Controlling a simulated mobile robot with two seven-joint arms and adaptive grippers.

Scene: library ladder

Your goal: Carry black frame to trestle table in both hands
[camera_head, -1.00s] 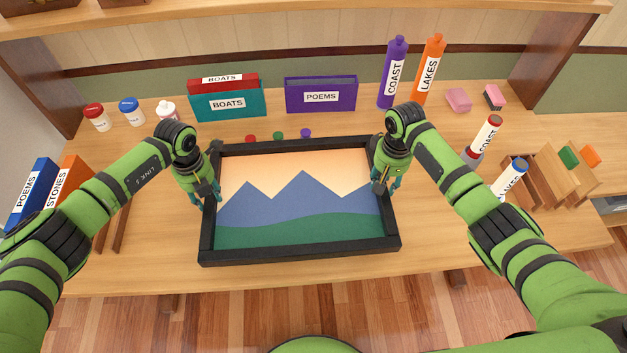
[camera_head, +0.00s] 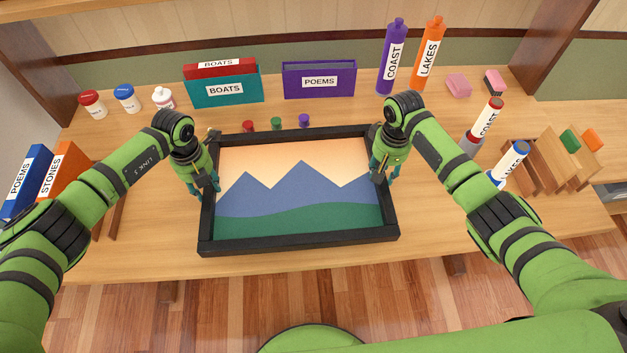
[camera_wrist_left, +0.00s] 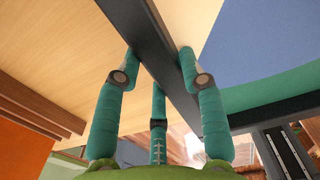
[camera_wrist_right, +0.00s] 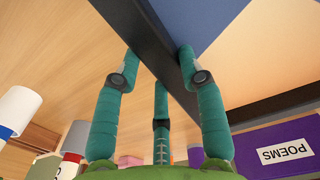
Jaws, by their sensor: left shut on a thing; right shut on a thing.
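The black frame (camera_head: 300,243) surrounds a picture of blue mountains, a green hill and an orange sky. It lies level over the wooden trestle table (camera_head: 425,245); I cannot tell whether it touches the top. My left gripper (camera_head: 205,192) is shut on its left bar and my right gripper (camera_head: 384,176) on its right bar. In the left wrist view the fingers sit on both sides of the black bar (camera_wrist_left: 170,65). The right wrist view shows the same grip on the other bar (camera_wrist_right: 160,55).
Behind the frame stand the BOATS binders (camera_head: 225,88), the purple POEMS box (camera_head: 319,81) and tall purple (camera_head: 392,58) and orange (camera_head: 428,55) bottles. Three small pegs (camera_head: 276,123) are close to its far edge. Jars stand at left, wooden racks (camera_head: 550,160) at right.

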